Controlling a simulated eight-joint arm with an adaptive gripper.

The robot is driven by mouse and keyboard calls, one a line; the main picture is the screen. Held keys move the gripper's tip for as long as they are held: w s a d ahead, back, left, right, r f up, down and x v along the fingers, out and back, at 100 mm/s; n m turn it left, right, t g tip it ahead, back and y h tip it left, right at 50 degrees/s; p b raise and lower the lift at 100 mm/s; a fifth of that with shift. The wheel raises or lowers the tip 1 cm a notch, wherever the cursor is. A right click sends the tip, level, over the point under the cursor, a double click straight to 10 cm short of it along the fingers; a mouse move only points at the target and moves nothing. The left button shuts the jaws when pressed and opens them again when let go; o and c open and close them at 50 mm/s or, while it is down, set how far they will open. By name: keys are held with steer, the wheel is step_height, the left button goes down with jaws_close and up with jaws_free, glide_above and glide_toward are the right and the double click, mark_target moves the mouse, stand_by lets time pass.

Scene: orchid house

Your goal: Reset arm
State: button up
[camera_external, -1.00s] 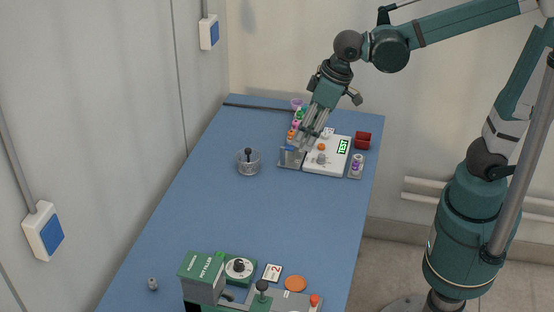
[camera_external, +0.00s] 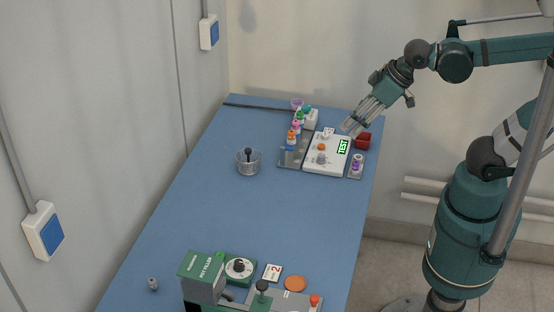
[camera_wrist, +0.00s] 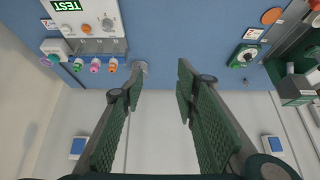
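My gripper (camera_external: 353,128) hangs in the air over the far right part of the blue table (camera_external: 245,210), above the right edge of the white TEST panel (camera_external: 325,154). In the wrist view my gripper (camera_wrist: 160,80) has its two green-padded fingers spread wide apart, with nothing between them. The fingers touch nothing in that view. The TEST panel (camera_wrist: 95,18) shows there at the upper left.
Several colour-capped vials (camera_external: 294,135) stand in a rack left of the panel. A red box (camera_external: 363,140) and a purple-marked vial (camera_external: 356,164) are on its right. A green pot filler (camera_external: 205,276) is at the near end.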

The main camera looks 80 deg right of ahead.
steer(key=shift+s+d+f+t, duration=0.15)
steer(key=shift+s+d+f, duration=0.1)
steer(key=shift+s+d, duration=0.25)
steer(key=shift+s+d+f+t, duration=0.2)
steer(key=shift+s+d, duration=0.1)
steer(key=shift+s, duration=0.25)
